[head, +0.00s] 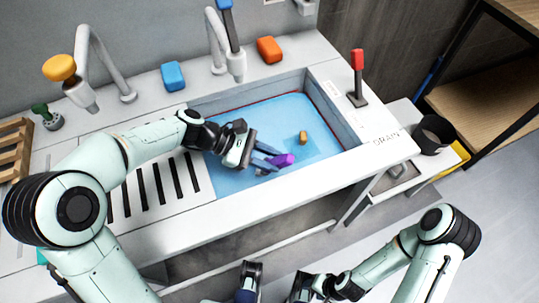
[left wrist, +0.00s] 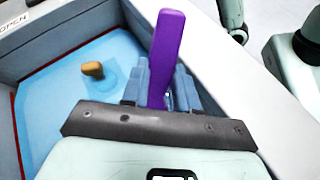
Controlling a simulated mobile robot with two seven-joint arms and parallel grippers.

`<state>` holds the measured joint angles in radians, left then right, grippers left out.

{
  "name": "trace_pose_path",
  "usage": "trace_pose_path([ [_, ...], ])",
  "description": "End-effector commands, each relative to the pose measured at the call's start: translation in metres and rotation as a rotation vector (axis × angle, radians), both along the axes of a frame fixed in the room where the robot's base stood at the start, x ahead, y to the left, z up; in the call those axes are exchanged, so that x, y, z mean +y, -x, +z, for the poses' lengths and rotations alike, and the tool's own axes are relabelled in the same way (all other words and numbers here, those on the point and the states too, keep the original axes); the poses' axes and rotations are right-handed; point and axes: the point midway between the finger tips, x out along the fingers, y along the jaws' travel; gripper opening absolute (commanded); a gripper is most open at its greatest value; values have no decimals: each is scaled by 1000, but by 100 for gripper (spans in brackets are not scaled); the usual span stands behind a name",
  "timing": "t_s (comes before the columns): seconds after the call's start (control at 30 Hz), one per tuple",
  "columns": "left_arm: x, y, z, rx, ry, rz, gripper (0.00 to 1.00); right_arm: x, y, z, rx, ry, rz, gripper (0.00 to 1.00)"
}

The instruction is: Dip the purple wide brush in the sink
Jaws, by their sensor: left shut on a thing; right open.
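The purple wide brush (head: 283,160) is held in my left gripper (head: 268,158), whose fingers are shut on it. In the left wrist view the purple part (left wrist: 166,50) sticks out flat and upright between the blue-grey fingers (left wrist: 165,88). Its other end is hidden. The sink (head: 332,108) is a grey-walled basin with bright blue inside; it also shows in the left wrist view (left wrist: 62,28). The gripper and brush are over or in its near part; I cannot tell whether the brush touches the water. My right gripper (head: 275,285) is open and empty at the bottom, below the counter.
A small brown piece (head: 303,137) is in the sink beside a darker blue patch. Two taps stand behind, one with an orange knob (head: 59,68). A blue block (head: 173,75), an orange block (head: 269,49) and a red-topped lever (head: 357,78) are on the counter. A dark cup (head: 433,135) stands right.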

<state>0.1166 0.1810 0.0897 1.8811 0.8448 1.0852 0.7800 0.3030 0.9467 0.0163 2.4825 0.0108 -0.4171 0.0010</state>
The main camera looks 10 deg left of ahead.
Motion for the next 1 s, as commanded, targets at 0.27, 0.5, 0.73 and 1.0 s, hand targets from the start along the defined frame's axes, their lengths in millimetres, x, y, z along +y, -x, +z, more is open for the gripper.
trace_pose_path([
  [0.27,0,0,0,0,0,1,0,0,0,0,0,0,0,53],
  [0.5,0,0,0,0,0,1,0,0,0,0,0,0,0,53],
  [0.73,4,2,0,0,0,2,0,0,0,2,-1,0,0,53],
  [1.0,13,8,0,0,0,1,0,0,-1,4,-1,0,0,53],
])
